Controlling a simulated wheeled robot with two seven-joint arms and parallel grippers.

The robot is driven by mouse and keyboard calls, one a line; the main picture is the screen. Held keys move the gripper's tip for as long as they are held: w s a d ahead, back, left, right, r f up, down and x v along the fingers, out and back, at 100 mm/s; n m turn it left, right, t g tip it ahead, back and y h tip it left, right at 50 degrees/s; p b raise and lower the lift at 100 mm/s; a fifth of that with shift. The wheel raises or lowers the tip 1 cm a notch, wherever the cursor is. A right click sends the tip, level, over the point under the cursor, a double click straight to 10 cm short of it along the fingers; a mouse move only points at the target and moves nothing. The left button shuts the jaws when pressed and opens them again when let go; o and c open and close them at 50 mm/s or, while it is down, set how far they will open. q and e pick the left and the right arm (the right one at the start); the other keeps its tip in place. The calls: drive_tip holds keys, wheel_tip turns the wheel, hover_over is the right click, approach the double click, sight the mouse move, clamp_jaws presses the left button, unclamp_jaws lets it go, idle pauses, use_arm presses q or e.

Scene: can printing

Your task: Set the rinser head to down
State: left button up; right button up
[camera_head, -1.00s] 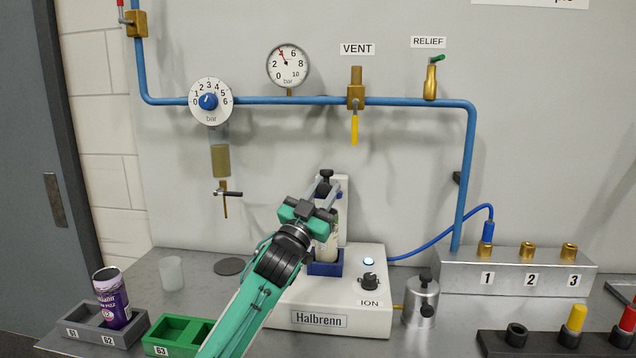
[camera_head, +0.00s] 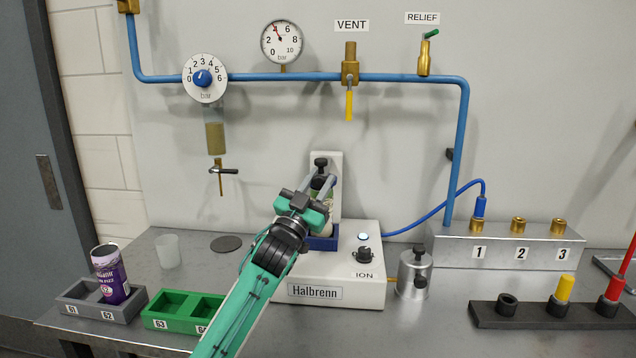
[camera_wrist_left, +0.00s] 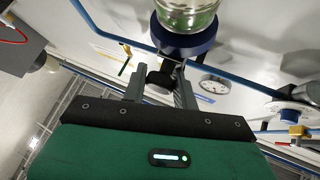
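The rinser head is on the upright post (camera_head: 337,172) of the white Halbrenn unit (camera_head: 300,267). Its black top knob (camera_head: 320,161) sits a little below the post's top. My left gripper (camera_head: 320,185) is in front of it. In the left wrist view, which is upside down, the left gripper's fingers (camera_wrist_left: 160,88) stand on both sides of a black knob (camera_wrist_left: 158,78) that fills the gap. A blue ring (camera_wrist_left: 185,42) and a clear greenish container (camera_wrist_left: 187,15) show beyond. In the head view the container is mostly hidden above the blue holder (camera_head: 322,243). My right gripper is out of view.
An ION knob (camera_head: 365,255) and lit button (camera_head: 363,236) are on the unit's right. A metal canister (camera_head: 414,274) stands beside it. At left are a purple can (camera_head: 109,273) in a grey tray (camera_head: 75,306), and a green tray (camera_head: 180,300).

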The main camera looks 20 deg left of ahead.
use_arm(q)
drive_tip(key=shift+o, duration=0.5)
drive_tip(key=shift+w+f, duration=0.1)
drive_tip(key=shift+f, duration=0.15)
